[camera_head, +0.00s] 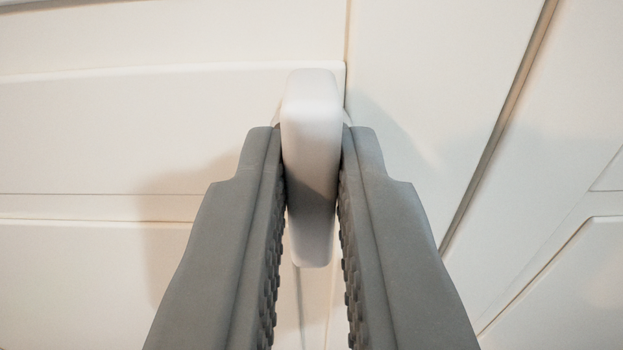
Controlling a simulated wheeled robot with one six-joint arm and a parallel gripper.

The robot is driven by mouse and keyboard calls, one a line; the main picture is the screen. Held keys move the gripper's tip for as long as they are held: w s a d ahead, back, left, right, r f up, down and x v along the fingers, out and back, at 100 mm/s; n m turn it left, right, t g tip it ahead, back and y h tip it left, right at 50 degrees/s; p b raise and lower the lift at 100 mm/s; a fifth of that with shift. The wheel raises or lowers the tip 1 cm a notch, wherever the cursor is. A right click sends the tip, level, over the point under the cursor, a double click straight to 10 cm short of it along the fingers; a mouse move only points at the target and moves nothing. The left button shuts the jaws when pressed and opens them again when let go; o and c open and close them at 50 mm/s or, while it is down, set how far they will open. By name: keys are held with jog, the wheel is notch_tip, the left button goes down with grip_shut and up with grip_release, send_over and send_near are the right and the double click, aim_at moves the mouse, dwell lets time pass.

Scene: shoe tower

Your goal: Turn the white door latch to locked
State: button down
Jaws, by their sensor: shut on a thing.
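The white door latch (311,130) is a rounded white bar in the middle of the view. It stands close to upright in the picture, its lower end leaning very slightly right. My gripper (311,165) has one grey, ridged finger on each side of the latch, and both press against its sides. The latch's upper end sticks out beyond the fingertips, and its lower end shows between the fingers. The latch's mount on the door is mostly hidden behind the bar and the fingers.
A white panelled door (120,130) fills the left behind the latch. A flat white panel (420,70) is to the right, with a slanting seam (500,125) and more panelling beyond it. No loose objects show around the gripper.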

jog(key=shift+m, duration=0.3)
jog(key=m, duration=0.3)
jog(key=shift+d+m, duration=0.1)
jog(key=shift+m, duration=0.2)
jog(key=m, duration=0.4)
jog(key=shift+d+f+m, duration=0.1)
jog(key=shift+m, duration=0.2)
jog(key=m, duration=0.4)
jog(key=shift+f, duration=0.1)
jog(key=m, duration=0.5)
jog(key=shift+d+f, duration=0.1)
jog(key=shift+f, duration=0.05)
jog(key=c, duration=1.4)
grip_release()
jog(key=shift+c, duration=0.2)
